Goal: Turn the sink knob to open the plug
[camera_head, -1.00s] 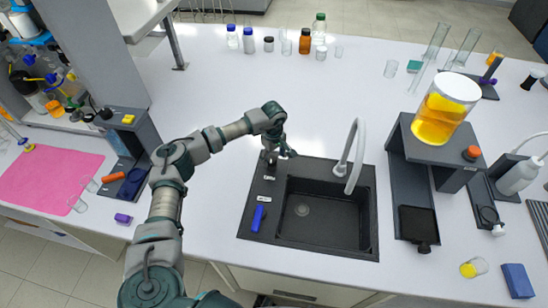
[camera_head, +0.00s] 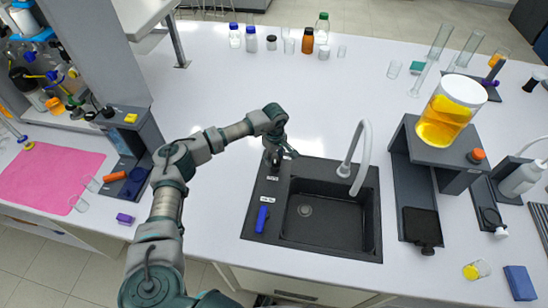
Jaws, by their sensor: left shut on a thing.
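The black sink (camera_head: 326,210) is set in the white bench, with a grey curved faucet (camera_head: 362,150) at its back edge and a round drain (camera_head: 305,210) in the basin floor. A blue handle (camera_head: 262,218) lies on the left rim beside a small white label. My left gripper (camera_head: 274,160) is over the back left corner of the sink rim, by a second label, and points down. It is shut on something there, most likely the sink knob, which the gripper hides. I cannot see the knob's angle. My right gripper is not in view.
To the right, a dark stand (camera_head: 440,150) carries a jar of orange liquid (camera_head: 450,110). A pink mat (camera_head: 50,178) and a grey rack (camera_head: 130,150) are at the left. Several bottles (camera_head: 307,41) stand at the back. The bench behind the sink is clear.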

